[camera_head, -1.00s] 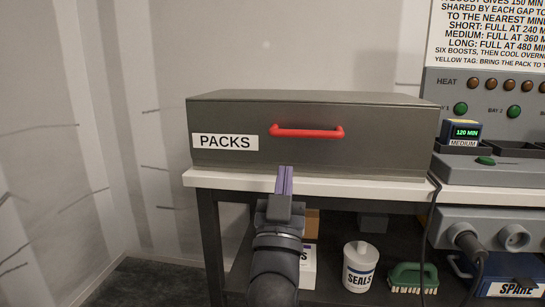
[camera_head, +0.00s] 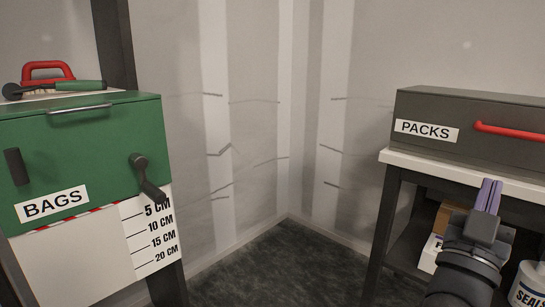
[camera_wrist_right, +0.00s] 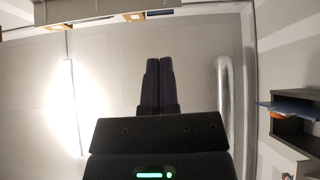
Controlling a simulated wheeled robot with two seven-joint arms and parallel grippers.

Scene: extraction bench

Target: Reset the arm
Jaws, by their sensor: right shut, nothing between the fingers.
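My right gripper (camera_head: 489,196) is at the lower right of the head view, in front of the bench with the dark PACKS box. Its purple fingers point up, are shut together and hold nothing. In the right wrist view the same shut fingers (camera_wrist_right: 157,82) stand in the middle, with pale wall or ceiling surfaces beyond them. My left gripper is in neither view.
The grey PACKS box (camera_head: 460,144) with its red handle (camera_head: 510,131) sits on a white-topped bench (camera_head: 440,170). A green BAGS cabinet (camera_head: 90,150) with a crank (camera_head: 147,177) and a centimetre scale (camera_head: 150,234) stands at the left. The dark floor (camera_head: 280,270) between is clear.

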